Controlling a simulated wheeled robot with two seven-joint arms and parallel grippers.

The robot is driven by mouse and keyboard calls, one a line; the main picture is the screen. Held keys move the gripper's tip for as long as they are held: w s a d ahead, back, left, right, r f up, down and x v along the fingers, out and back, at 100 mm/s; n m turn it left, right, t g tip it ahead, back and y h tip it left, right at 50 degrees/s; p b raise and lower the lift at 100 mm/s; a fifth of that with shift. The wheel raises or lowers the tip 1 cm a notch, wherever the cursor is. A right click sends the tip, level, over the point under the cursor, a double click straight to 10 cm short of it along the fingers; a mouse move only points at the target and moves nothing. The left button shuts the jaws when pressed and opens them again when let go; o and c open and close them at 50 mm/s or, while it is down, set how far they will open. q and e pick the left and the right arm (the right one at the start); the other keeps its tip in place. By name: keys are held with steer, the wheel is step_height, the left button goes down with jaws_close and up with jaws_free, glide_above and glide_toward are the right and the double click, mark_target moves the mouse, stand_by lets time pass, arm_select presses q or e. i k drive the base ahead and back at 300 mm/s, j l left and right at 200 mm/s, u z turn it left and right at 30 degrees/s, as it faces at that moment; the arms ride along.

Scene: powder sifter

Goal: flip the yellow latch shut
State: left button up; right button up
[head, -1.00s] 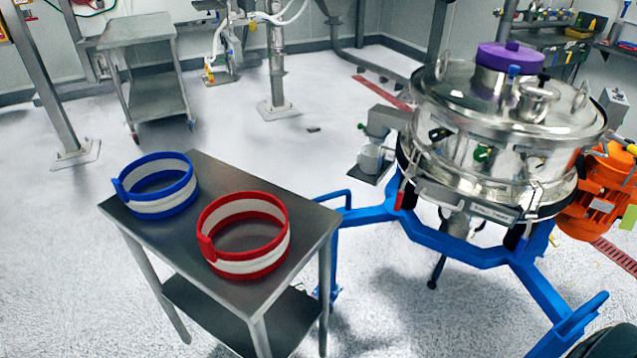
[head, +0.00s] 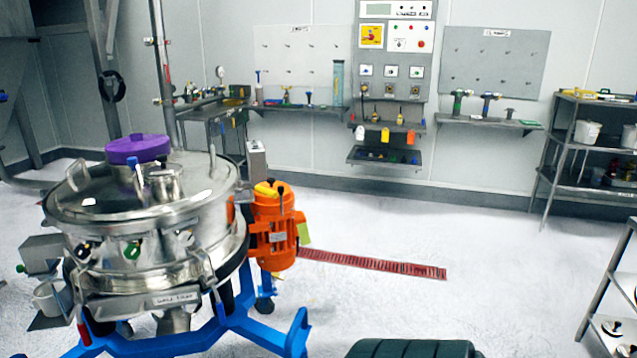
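I cannot make out for certain which part is the yellow latch. A small yellow part (head: 266,188) sits on top of the orange motor (head: 274,235) at the sifter's right side, with a dark lever beside it. A yellow tag-like piece (head: 385,136) hangs at the wall panel's shelf between a white and an orange one. The steel sifter (head: 150,205) with its purple cap (head: 138,148) stands at left on a blue frame (head: 243,325). Neither of my grippers is in view.
A wall control panel (head: 394,70) stands at the back between two tool boards. A grey shelf rack (head: 570,150) is at right. A red floor grating (head: 375,263) crosses open floor. A dark green ribbed thing (head: 410,349) shows at the bottom edge.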

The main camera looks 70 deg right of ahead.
mark_target(265, 192)
steer(key=k+l+z, duration=0.15)
steer(key=l, duration=0.25)
steer(key=k+l+z, duration=0.1)
steer(key=l, duration=0.25)
steer(key=k+l+z, duration=0.15)
steer(key=l, duration=0.3)
steer(key=k+l+z, duration=0.1)
steer(key=l, duration=0.3)
steer(key=k+l+z, duration=0.15)
steer(key=l, duration=0.3)
steer(key=k+l+z, duration=0.1)
steer(key=l, duration=0.35)
steer(key=j+z, duration=0.1)
steer(key=z, duration=0.35)
